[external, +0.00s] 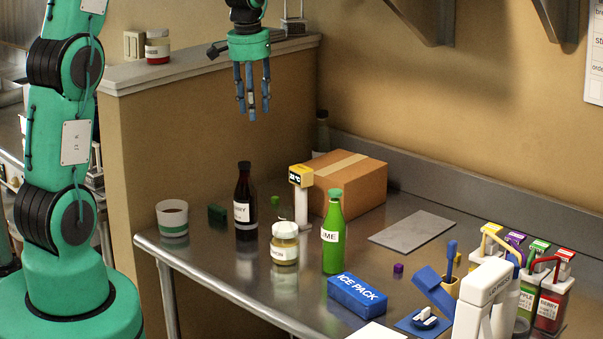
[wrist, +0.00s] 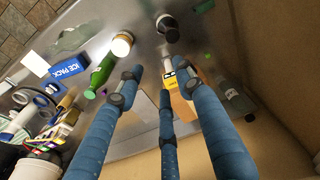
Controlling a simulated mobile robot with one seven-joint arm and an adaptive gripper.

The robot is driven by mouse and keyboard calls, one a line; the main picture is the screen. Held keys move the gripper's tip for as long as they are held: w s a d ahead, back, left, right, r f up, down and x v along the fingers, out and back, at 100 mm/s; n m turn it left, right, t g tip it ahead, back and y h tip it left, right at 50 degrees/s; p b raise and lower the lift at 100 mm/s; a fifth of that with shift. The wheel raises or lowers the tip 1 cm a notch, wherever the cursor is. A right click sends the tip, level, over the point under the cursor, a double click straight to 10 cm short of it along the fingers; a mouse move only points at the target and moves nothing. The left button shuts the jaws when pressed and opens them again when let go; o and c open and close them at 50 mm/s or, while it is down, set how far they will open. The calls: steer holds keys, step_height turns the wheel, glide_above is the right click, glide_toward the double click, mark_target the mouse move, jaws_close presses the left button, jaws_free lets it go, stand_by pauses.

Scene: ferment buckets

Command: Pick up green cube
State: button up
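A small green cube (external: 275,200) shows in the external view between the dark bottle and the thermometer post, partly hidden. A small green patch (wrist: 207,57) in the wrist view may be the same cube. A larger dark green block (external: 217,214) lies between the white cup and the dark bottle. My gripper (external: 252,112) has blue fingers pointing down. It is high above the back of the table, well clear of everything. In the wrist view, its fingers (wrist: 150,85) are spread with nothing between them.
The dark bottle (external: 245,208), yellow-topped thermometer (external: 301,176), jar (external: 285,245) and green bottle (external: 334,235) stand near the small green cube. A cardboard box (external: 350,185) is behind. An ice pack (external: 357,295) and purple cube (external: 398,269) lie in front. The grey plate (external: 412,228) is bare.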

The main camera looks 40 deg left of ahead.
steer(key=w+a+f+p, duration=0.2)
steer(key=w+a+f, duration=0.45)
steer(key=w, duration=0.35)
steer(key=m+g+p, duration=0.1)
steer(key=m+p, duration=0.2)
steer(key=p, duration=0.2)
glide_above(275, 197)
step_height(275, 197, down, 13)
steer(key=shift+f, duration=0.2)
steer(key=shift+f+p, duration=0.35)
steer(key=shift+f, duration=3.85)
steer(key=shift+f, duration=0.1)
steer(key=shift+f+p, duration=0.3)
steer(key=shift+f, duration=2.2)
